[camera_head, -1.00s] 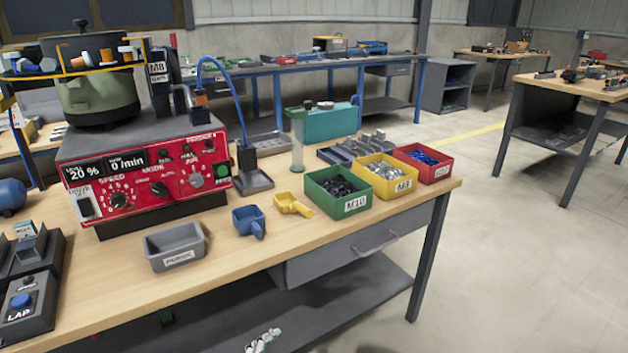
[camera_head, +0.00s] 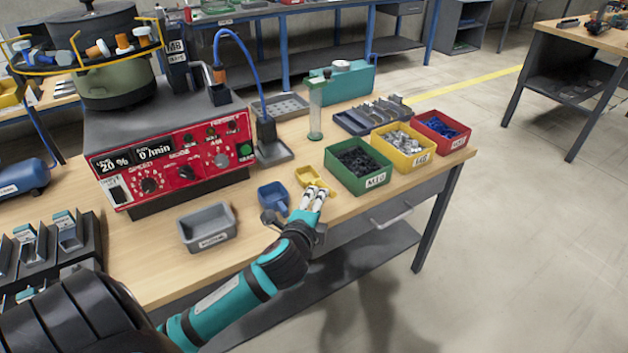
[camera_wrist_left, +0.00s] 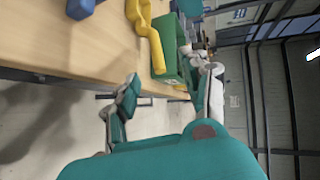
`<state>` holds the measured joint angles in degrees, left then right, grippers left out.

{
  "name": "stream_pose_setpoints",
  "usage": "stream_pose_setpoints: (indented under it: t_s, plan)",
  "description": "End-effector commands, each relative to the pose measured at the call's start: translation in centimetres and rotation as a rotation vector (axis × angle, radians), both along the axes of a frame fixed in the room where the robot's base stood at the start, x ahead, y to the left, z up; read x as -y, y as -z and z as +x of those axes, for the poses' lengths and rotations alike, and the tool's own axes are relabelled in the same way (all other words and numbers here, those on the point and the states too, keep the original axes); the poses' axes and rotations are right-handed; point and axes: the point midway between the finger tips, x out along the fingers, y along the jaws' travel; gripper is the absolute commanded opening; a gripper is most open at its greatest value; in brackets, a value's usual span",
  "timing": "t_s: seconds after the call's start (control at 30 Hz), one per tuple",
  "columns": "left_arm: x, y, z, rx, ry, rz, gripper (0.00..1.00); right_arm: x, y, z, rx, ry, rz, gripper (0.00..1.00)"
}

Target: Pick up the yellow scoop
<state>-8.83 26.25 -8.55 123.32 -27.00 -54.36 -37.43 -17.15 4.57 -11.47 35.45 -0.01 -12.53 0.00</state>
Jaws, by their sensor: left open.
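The yellow scoop (camera_head: 307,177) lies on the wooden table between the blue scoop (camera_head: 273,196) and the green bin (camera_head: 357,170). My left gripper (camera_head: 313,192) is open and empty at the table's front edge, just in front of the yellow scoop, and hides part of its handle in the head view. In the left wrist view, the yellow scoop (camera_wrist_left: 150,38) runs down from the top edge, ahead of the two spread fingers (camera_wrist_left: 170,84). A gap shows between the fingers and the scoop there. My right gripper is in neither view.
The green bin (camera_wrist_left: 164,62) stands close to the right of the scoop. Yellow (camera_head: 402,149) and red (camera_head: 441,133) bins follow. A grey tray (camera_head: 207,228) is left of the blue scoop. The red control panel (camera_head: 178,160) is behind. Bare tabletop lies around the scoops.

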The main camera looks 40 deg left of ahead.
Motion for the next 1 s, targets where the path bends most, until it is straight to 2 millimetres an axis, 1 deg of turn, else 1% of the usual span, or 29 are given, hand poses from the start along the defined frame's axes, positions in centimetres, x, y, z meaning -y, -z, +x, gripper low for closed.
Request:
stream_pose_setpoints:
  t_s: [0.03,0.1,0.23,0.3,0.47,0.67,0.8,1.0]
  plan:
    - [-0.5,0.3,1.1,0.001,-0.002,0.001,0.47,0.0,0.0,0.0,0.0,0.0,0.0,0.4]
    - [-1.0,0.8,2.4,0.0,-0.002,0.001,0.47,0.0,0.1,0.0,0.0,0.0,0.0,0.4]
    - [-1.6,1.4,4.3,0.0,-0.001,-0.001,0.47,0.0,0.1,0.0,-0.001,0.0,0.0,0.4]
    - [-1.8,1.6,4.9,0.0,0.0,-0.001,0.47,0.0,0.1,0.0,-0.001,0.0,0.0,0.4]
    - [-2.2,2.0,5.6,0.0,0.001,-0.002,0.47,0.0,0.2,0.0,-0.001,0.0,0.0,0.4]
    - [-3.3,3.4,7.9,-0.002,-0.001,-0.001,0.47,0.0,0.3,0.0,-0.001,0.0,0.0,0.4]
    - [-3.8,3.8,9.4,0.0,0.001,-0.002,0.47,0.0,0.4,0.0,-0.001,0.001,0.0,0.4]
    - [-3.9,4.0,9.7,0.0,0.001,-0.002,0.47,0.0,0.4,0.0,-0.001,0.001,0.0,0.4]
